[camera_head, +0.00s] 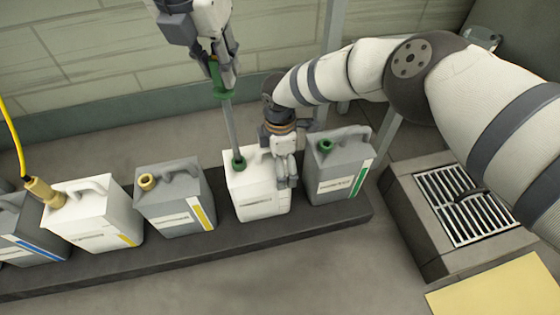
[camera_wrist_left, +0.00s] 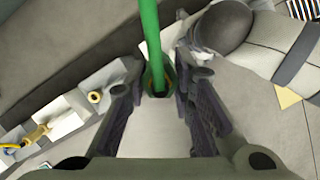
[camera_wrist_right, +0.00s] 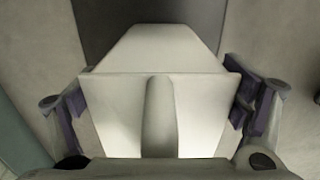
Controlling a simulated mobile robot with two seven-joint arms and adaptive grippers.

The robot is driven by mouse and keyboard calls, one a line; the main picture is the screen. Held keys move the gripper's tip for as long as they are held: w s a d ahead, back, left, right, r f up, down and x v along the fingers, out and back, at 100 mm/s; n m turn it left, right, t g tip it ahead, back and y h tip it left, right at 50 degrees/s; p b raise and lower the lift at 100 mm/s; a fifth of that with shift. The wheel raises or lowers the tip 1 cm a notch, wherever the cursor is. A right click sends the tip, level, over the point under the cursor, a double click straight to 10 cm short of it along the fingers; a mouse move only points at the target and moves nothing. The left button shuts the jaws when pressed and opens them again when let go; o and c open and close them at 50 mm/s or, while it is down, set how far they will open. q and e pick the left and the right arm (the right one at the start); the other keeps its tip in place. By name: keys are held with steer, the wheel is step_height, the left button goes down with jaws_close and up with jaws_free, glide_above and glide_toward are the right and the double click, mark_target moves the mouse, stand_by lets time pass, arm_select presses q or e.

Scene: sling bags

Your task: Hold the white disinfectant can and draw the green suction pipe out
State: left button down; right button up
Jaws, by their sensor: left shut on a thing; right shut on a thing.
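The white disinfectant can (camera_head: 255,195) with a green label stands upright on the dark plinth, second from the right. The suction pipe (camera_head: 230,125) has a green top and a grey lower tube. It stands nearly upright, and its lower end meets the can's green-rimmed mouth (camera_head: 239,163); how deep it reaches inside is hidden. My left gripper (camera_head: 222,82) is shut on the pipe's green top, high above the can. The green pipe also shows in the left wrist view (camera_wrist_left: 151,45). My right gripper (camera_head: 286,172) is shut on the can, its fingers on either side of the white body (camera_wrist_right: 120,115).
A grey can (camera_head: 335,180) with a green label stands close right of the white can. A grey can (camera_head: 178,205) and a white can with a yellow hose (camera_head: 90,220) stand left. A floor drain (camera_head: 465,205) lies right.

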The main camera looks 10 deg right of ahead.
arm_select(q)
steer(key=shift+r, duration=1.2)
steer(key=shift+r, duration=2)
arm_select(e)
steer(key=o, duration=1.1)
